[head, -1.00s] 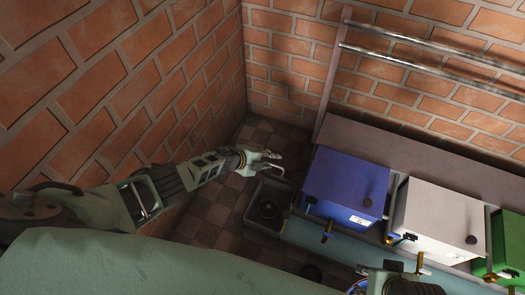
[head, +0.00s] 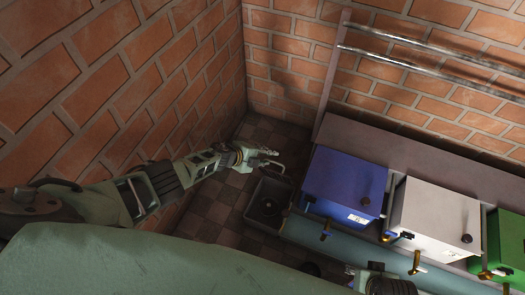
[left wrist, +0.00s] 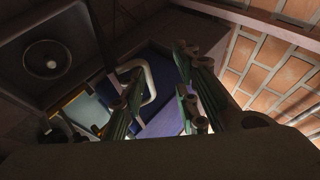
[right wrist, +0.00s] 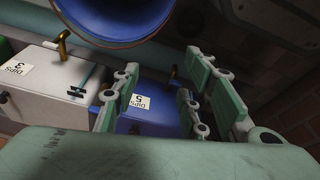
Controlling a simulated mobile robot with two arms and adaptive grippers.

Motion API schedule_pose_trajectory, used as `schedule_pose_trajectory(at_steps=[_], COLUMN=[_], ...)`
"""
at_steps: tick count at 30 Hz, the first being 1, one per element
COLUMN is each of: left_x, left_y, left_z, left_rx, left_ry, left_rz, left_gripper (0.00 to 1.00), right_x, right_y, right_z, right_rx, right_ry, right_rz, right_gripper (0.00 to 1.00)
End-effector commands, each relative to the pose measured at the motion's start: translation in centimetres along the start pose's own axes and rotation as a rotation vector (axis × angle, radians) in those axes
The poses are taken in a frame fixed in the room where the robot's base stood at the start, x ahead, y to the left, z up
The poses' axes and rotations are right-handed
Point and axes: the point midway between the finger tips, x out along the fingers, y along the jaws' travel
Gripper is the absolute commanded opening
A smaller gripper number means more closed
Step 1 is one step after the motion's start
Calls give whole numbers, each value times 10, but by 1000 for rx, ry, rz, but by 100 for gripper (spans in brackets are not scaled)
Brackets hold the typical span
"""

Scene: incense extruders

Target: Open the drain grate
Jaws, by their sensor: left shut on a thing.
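A grey square basin (head: 249,214) stands on the tiled floor near the wall corner, with a dark round drain (head: 267,206) in its bottom. The basin (left wrist: 20,95) and its round drain (left wrist: 45,60) also show at upper left in the left wrist view. I cannot tell the grate apart from the drain. My left gripper (head: 265,152) is above the basin's back edge, shut on a pale bent bar (left wrist: 149,82) that rises beside the basin; its fingers (left wrist: 160,85) stand on either side of the bar. My right gripper (right wrist: 158,100) is open and empty, with its fingers apart.
A blue box (head: 342,188), a white box (head: 437,218) and a green box (head: 507,240) with brass taps stand in a row right of the basin. A large blue round rim (right wrist: 125,25) is close above my right fingers. Brick walls (head: 120,90) close off the left and back.

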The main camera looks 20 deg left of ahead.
Motion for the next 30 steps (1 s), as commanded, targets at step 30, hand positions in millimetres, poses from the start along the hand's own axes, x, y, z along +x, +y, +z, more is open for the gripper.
schedule_pose_trajectory(at_steps=[30], left_x=[-20], left_y=[-18], left_z=[3], left_rx=[4], left_ry=[-4], left_rz=[-5], left_gripper=[14], right_x=[59], right_y=[-4], right_z=[35], right_rx=[-6], right_ry=[-38], right_rz=[-5], right_gripper=[40])
